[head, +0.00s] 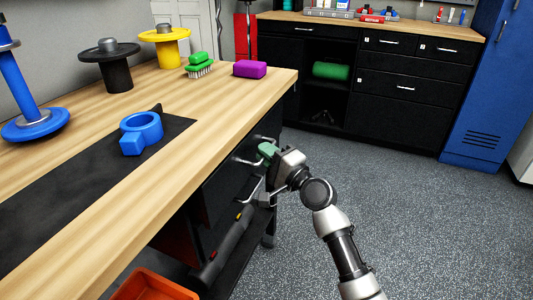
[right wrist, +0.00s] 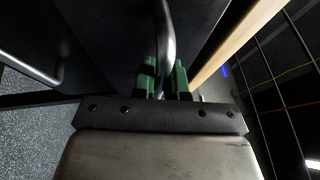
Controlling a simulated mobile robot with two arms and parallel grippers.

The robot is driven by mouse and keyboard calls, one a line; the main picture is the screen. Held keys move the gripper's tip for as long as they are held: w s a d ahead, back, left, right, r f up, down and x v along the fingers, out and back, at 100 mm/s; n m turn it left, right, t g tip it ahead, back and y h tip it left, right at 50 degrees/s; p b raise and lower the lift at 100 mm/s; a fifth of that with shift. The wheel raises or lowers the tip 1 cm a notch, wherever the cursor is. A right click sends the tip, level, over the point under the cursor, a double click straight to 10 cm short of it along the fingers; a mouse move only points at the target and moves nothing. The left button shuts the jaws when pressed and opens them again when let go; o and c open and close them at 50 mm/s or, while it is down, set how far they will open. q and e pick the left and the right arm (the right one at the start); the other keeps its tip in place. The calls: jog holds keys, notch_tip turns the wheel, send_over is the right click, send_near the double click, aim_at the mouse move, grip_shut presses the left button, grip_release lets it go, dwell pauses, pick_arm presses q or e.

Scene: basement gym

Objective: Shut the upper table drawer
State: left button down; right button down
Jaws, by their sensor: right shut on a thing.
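The table (head: 180,190) has a pale wooden top, with black drawers under its right-hand side. The upper table drawer (head: 225,182) has a dark front and a metal bar handle (head: 247,161). My right gripper (head: 266,151), with green fingers, is at this handle just below the table edge. In the right wrist view the handle bar (right wrist: 167,40) runs between the green fingers (right wrist: 165,80), which are shut on it. Another metal handle (right wrist: 35,68) shows at the left there. How far the drawer stands out is hard to tell. My left gripper is not in view.
On the table are a blue clamp-like piece (head: 141,132), a purple block (head: 250,69), a green brush (head: 199,66) and weight stands. An orange bin (head: 155,286) is below. Grey floor (head: 420,220) is clear to the right; black cabinets (head: 400,95) stand behind.

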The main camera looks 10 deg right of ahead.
aim_at(253, 152)
jog(key=w+a, duration=0.2)
jog(key=a, duration=0.1)
jog(key=shift+a, duration=0.1)
jog(key=c, duration=1.2)
grip_release()
jog(key=shift+f, duration=0.1)
